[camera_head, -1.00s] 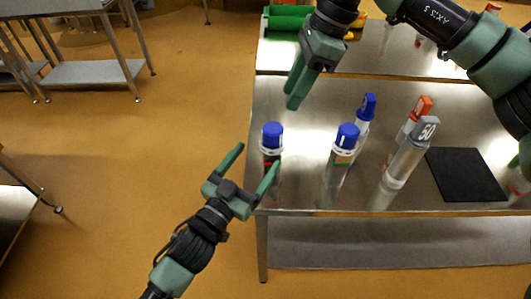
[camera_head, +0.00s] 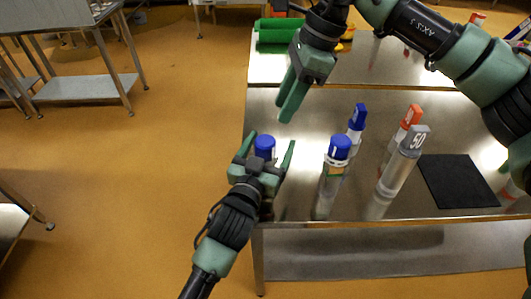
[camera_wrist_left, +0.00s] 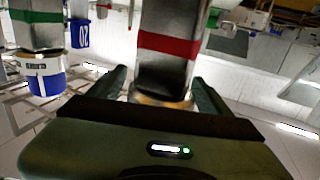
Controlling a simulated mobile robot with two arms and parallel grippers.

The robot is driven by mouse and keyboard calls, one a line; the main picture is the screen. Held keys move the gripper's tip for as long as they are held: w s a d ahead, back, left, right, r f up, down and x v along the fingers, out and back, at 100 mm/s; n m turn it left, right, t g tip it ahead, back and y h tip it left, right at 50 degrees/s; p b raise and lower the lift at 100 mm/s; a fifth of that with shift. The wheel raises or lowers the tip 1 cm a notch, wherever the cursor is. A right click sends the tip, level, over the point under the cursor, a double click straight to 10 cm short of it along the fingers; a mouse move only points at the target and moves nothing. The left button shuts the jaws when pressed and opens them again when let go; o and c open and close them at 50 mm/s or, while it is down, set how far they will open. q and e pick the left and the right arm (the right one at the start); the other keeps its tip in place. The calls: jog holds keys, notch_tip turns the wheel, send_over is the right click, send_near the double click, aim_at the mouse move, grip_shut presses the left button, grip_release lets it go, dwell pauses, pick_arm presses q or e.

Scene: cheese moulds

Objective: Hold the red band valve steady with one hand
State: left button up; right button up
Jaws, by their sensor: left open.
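The red band valve is a metallic cylinder with a red band (camera_wrist_left: 168,45) in the left wrist view. In the head view its blue cap (camera_head: 265,147) shows at the table's left front corner; its body is mostly hidden by my left gripper (camera_head: 266,150). My left gripper is open, with one finger on each side of the valve. In the wrist view, gaps show between the valve and the fingers. My right gripper (camera_head: 287,108) hangs empty above the table, behind the valve; its finger gap is not clear.
A green band valve (camera_head: 333,175) with a blue cap stands to the right. Behind it are blue-topped (camera_head: 357,118), orange-topped (camera_head: 411,116) and grey-topped (camera_head: 414,138) pieces. A black mat (camera_head: 458,182) lies at the right of the metal table (camera_head: 300,205).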

aim_at(265, 140)
pick_arm(q)
jog(key=shift+w, duration=0.15)
jog(key=c, duration=1.7)
grip_shut()
pick_arm(e)
jog(key=shift+o, duration=1)
jog(key=o, duration=0.4)
jog(key=shift+a+r, duration=0.1)
jog(key=shift+a, duration=0.05)
jog(key=a+r+n+h, duration=0.3)
jog(key=a+n+h, duration=0.1)
jog(key=n, duration=0.4)
jog(key=shift+t, duration=0.3)
jog(key=f, duration=1.1)
jog(key=shift+s+d+f, duration=0.1)
jog(key=shift+s+f, duration=0.25)
jog(key=shift+f, duration=0.05)
